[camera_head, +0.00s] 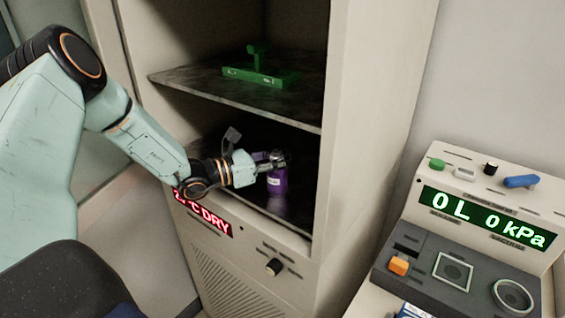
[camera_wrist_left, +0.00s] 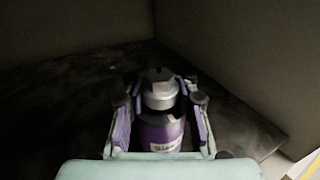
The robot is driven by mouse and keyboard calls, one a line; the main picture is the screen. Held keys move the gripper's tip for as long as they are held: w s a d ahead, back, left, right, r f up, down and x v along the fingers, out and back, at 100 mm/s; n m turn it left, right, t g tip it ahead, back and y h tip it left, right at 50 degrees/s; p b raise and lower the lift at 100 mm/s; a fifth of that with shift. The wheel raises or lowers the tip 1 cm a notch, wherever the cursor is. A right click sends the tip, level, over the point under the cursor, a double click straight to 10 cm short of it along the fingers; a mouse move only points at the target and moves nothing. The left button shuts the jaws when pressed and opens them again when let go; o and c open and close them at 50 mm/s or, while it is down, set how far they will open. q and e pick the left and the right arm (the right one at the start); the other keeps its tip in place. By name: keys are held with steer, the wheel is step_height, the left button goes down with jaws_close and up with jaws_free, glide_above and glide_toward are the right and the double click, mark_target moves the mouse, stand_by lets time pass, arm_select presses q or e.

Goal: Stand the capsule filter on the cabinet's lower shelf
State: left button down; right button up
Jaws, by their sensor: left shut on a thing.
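The capsule filter (camera_head: 277,182) is a small purple cylinder with a pale label and a grey metal top. In the head view it is upright at the lower shelf (camera_head: 262,219) of the cabinet (camera_head: 365,110). My left gripper (camera_head: 272,160) reaches into the lower opening and is shut on the filter near its top. In the left wrist view the filter (camera_wrist_left: 161,125) sits between the two fingers. Its base is hidden there, and I cannot tell whether it touches the shelf. My right gripper is not in view.
A green object (camera_head: 260,75) stands on the upper shelf (camera_head: 215,88). The cabinet's side walls and front lip border the lower opening. A red "DRY" display (camera_head: 203,214) is on the cabinet front. A console (camera_head: 480,225) with a green readout stands at right.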

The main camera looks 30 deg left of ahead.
arm_select(q)
steer(key=shift+a+r, duration=0.1)
steer(key=shift+a, duration=0.15)
steer(key=shift+s+d, duration=0.15)
steer(key=shift+s, duration=0.1)
steer(key=shift+d, duration=0.1)
steer(key=c, duration=1.4)
jaws_free()
steer(key=shift+w+f, duration=0.2)
steer(key=shift+c, duration=0.2)
steer(key=o, duration=0.4)
steer(key=shift+s, duration=0.15)
